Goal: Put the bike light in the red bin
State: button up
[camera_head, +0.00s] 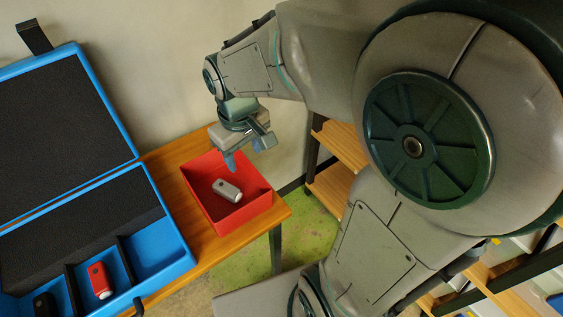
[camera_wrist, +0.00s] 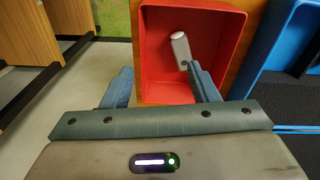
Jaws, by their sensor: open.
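The red bin (camera_head: 254,205) stands on a wooden table, and its wall also shows in the wrist view (camera_wrist: 152,60). A grey-white bike light (camera_head: 227,190) lies on the floor of the bin; it also shows in the wrist view (camera_wrist: 181,46). My gripper (camera_head: 245,156) is over the far side of the bin, above its rim. In the wrist view its fingers (camera_wrist: 162,88) are spread apart with nothing between them. One finger overlaps the bin in that view, close to the light's lower end; I cannot tell the height gap.
An open blue case (camera_head: 178,262) lies left of the bin, with a red light (camera_head: 100,281) and a black item (camera_head: 44,305) in its compartments. Its dark foam lid (camera_head: 60,130) stands open behind. Wooden shelves (camera_head: 335,185) are to the right.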

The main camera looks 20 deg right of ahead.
jog(key=s+d+r+m+t, duration=0.1)
jog(key=s+d+r+m, duration=0.1)
jog(key=s+d+m, duration=0.3)
jog(key=s+d, duration=0.1)
jog(key=s, duration=0.2)
jog(key=shift+s+d+r+t, duration=0.15)
jog(key=shift+d+r+t, duration=0.05)
jog(key=shift+d+t, duration=0.2)
